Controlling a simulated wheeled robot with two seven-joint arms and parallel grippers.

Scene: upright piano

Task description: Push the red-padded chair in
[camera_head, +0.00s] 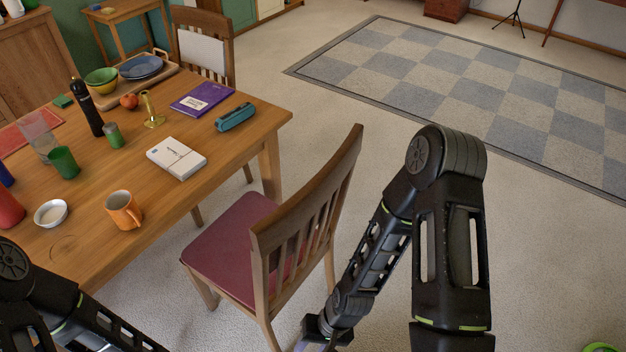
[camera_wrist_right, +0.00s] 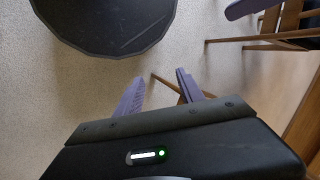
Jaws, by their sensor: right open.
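The red-padded chair (camera_head: 232,247) stands at the near right side of the wooden table (camera_head: 235,150), its slatted back (camera_head: 350,165) turned away from the table. Its seat front is close to the table edge, with carpet visible between them. My right arm reaches down behind the chair back. My right gripper (camera_head: 316,346) is low beside the chair's rear legs and partly cut off by the frame. In the right wrist view its purple fingers (camera_wrist_right: 160,90) are apart. Wooden bars show beyond them; contact cannot be told. My left arm shows at bottom left, its gripper out of view.
Another wooden chair (camera_head: 205,48) stands at the table's far side. The table holds an orange mug (camera_head: 123,210), a white box (camera_head: 176,158), a teal case (camera_head: 235,117) and several other items. Open carpet and a checkered rug (camera_head: 450,90) lie to the right.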

